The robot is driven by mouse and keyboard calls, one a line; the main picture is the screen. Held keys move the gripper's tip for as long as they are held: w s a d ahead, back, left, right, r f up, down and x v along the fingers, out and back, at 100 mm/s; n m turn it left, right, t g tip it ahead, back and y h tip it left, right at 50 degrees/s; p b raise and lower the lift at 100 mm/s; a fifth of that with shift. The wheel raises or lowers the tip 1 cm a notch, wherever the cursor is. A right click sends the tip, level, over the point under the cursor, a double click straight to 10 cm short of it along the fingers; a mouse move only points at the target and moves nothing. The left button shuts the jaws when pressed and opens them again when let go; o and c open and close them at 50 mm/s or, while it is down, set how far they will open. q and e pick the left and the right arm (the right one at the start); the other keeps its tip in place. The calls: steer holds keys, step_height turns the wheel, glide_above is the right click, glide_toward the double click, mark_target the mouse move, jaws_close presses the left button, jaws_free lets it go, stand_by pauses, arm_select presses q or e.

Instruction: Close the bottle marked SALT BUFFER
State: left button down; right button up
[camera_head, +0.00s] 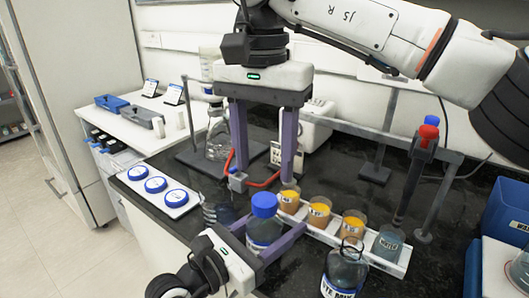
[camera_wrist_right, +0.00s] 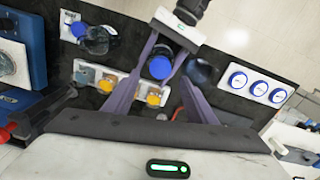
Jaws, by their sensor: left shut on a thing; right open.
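A clear bottle (camera_head: 264,235) with a blue cap (camera_head: 265,205) on its top stands upright near the front; no SALT BUFFER label is readable on it. My left gripper (camera_head: 275,240) is shut on its body. My right gripper (camera_head: 265,182) is open and empty, fingers pointing down, behind and above the cap in the head view. In the right wrist view the cap (camera_wrist_right: 160,67) shows between the two right fingers, apart from them.
A white rack holds several orange-filled beakers (camera_head: 319,212) and a water beaker with a probe (camera_head: 388,243). Three blue-rimmed discs (camera_head: 156,185) lie on a white board at left. A blue cap-like piece (camera_wrist_right: 78,30) lies by the second bottle. A blue bin (camera_head: 508,210) stands right.

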mark_target(265, 199)
steer(key=n, duration=0.7)
steer(key=shift+d+r, duration=0.1)
steer(key=shift+r, duration=0.1)
steer(key=shift+f, duration=4)
